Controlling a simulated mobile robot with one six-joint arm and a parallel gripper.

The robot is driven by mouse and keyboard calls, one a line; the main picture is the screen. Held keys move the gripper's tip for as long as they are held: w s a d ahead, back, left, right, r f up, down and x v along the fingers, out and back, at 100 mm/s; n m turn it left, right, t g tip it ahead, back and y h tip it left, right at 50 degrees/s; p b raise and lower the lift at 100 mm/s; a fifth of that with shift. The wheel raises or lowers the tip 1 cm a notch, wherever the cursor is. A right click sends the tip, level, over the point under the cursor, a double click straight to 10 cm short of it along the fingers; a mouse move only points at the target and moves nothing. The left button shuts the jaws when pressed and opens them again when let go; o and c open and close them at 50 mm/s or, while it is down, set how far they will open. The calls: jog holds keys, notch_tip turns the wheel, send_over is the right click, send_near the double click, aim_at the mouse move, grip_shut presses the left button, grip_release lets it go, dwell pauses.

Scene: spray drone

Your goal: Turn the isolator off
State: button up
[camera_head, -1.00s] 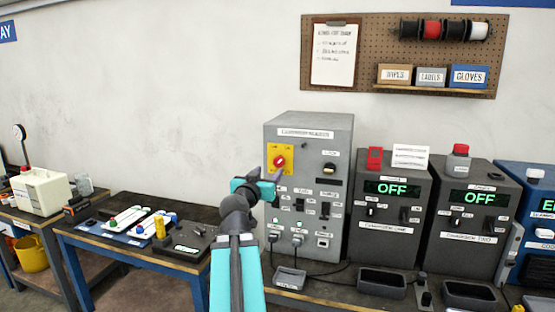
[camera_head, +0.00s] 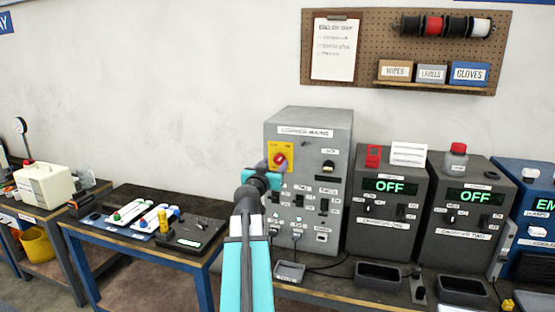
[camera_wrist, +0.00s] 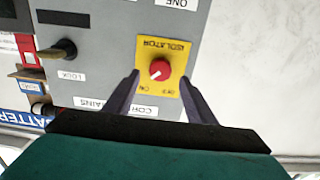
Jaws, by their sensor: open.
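The isolator is a red round knob (camera_head: 279,158) on a yellow plate (camera_head: 287,147), at the upper left of the grey mains cabinet (camera_head: 340,132). The wrist view shows the red knob (camera_wrist: 160,70) with its white mark pointing down and left, toward the ON label. The yellow plate (camera_wrist: 168,46) reads ISOLATOR, with ON and OFF by the knob. My gripper (camera_head: 265,168) is in front of the plate. In the wrist view my gripper (camera_wrist: 159,82) is open, its fingers on either side of the knob. I cannot tell whether they touch the plate.
A black lock switch (camera_wrist: 62,50) sits beside the isolator on the cabinet. Two dark charger units, one of them here (camera_head: 389,215), show OFF at the right. A blue bench (camera_head: 150,252) with tools stands at the left.

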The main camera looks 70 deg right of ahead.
aim_at(278, 160)
jog(key=shift+w+d+p, duration=0.15)
jog(key=shift+d+p, duration=0.45)
jog(key=shift+d, duration=1.55)
jog(key=c, duration=1)
jog(key=shift+c, duration=0.2)
